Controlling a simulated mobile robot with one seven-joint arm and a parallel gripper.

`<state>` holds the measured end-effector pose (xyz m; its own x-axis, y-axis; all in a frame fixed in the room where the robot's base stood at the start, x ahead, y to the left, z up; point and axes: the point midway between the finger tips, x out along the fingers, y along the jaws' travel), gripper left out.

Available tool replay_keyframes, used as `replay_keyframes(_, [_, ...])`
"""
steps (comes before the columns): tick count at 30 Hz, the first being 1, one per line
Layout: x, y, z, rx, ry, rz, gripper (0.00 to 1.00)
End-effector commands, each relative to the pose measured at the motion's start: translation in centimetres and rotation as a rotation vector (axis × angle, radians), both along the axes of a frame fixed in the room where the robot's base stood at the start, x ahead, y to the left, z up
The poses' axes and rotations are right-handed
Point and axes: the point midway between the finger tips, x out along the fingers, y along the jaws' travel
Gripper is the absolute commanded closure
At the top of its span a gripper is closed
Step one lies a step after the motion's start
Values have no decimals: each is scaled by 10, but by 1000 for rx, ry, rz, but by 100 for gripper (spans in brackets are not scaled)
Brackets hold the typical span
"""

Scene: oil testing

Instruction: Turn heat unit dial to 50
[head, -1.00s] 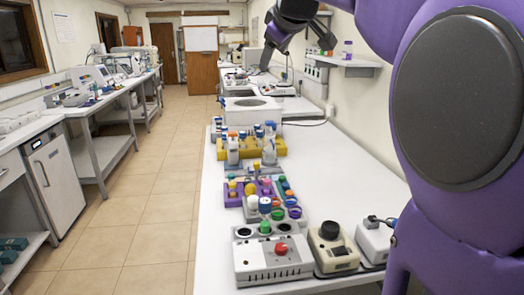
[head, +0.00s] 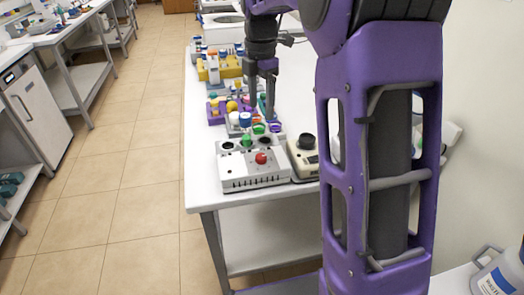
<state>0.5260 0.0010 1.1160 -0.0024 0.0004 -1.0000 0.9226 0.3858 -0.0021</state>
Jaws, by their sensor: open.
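A white box-shaped unit (head: 252,179) stands at the near end of the white table, with a red dial (head: 262,158) on top and two dark round openings behind the dial. A smaller beige unit (head: 303,165) with a black knob (head: 307,141) stands just to its right. I cannot read any dial markings or tell for certain which is the heat unit. My gripper (head: 263,96) is open, pointing down over the coloured vials behind the white unit. It is apart from both the red dial and the black knob.
Coloured vials in a purple rack (head: 216,116) and a yellow rack (head: 203,74) stand behind the units. A green-capped vial (head: 247,140) stands in the white unit. My purple arm hides the table's right side. A labelled bottle (head: 497,275) is at lower right.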

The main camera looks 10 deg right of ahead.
Motion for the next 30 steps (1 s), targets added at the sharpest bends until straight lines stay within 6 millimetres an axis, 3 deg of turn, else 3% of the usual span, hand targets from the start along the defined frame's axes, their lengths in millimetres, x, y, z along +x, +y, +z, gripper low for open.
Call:
replay_keyframes(18, [-1,0,-130,0,2,-4,28])
replay_keyframes(24, [0,0,-154,0,0,-3,28])
replay_keyframes(30, [0,0,-161,-1,-4,-3,28])
